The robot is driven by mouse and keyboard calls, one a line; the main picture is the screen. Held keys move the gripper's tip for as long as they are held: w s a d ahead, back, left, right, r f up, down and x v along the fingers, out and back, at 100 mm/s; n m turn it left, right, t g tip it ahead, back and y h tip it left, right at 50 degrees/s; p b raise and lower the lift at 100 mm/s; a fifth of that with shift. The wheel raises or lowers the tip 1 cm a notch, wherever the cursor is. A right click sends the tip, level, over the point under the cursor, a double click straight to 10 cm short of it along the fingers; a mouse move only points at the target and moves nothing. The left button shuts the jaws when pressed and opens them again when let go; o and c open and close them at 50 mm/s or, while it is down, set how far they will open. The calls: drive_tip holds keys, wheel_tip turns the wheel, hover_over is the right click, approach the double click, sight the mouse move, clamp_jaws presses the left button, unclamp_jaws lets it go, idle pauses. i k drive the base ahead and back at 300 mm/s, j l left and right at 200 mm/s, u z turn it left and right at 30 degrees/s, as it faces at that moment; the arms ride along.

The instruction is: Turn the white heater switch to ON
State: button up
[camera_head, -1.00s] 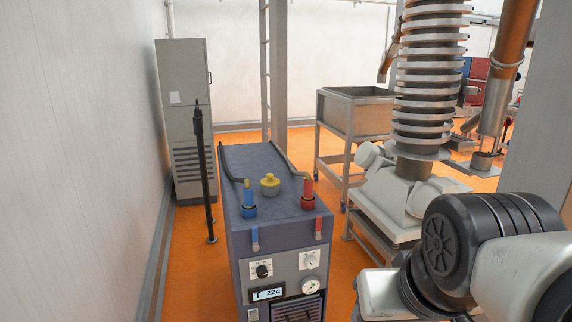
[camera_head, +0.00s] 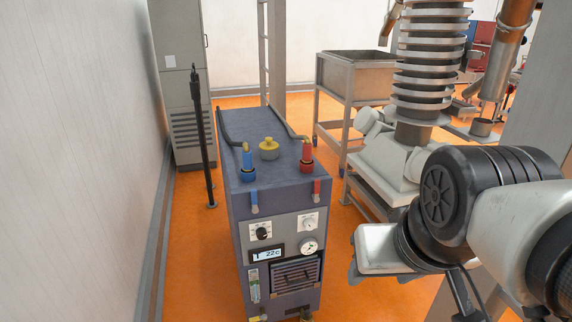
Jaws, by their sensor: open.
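The heater unit (camera_head: 285,165) is a blue-grey box standing on the orange floor, left of my arm. On its front panel, a white knob (camera_head: 309,222) on a pale plate sits at the upper right, and a black knob (camera_head: 262,233) on a white plate sits at the upper left. The ON/OFF markings are too small to read. My gripper (camera_head: 380,262) is to the right of the unit, apart from the panel. It is open and holds nothing visible; its fingertips show only in part.
Below the knobs are a display (camera_head: 267,254) reading about 22c, a round gauge (camera_head: 309,246) and a vent grille. Blue and red hose fittings stand on top. A black pole (camera_head: 204,140) and a grey cabinet are behind left. A large ribbed machine (camera_head: 415,110) is behind my arm.

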sight(309, 224)
drive_tip(key=i+j, duration=0.15)
drive_tip(key=i, duration=0.3)
drive_tip(key=i+j, duration=0.15)
drive_tip(key=i, duration=0.25)
drive_tip(key=i+z, duration=0.05)
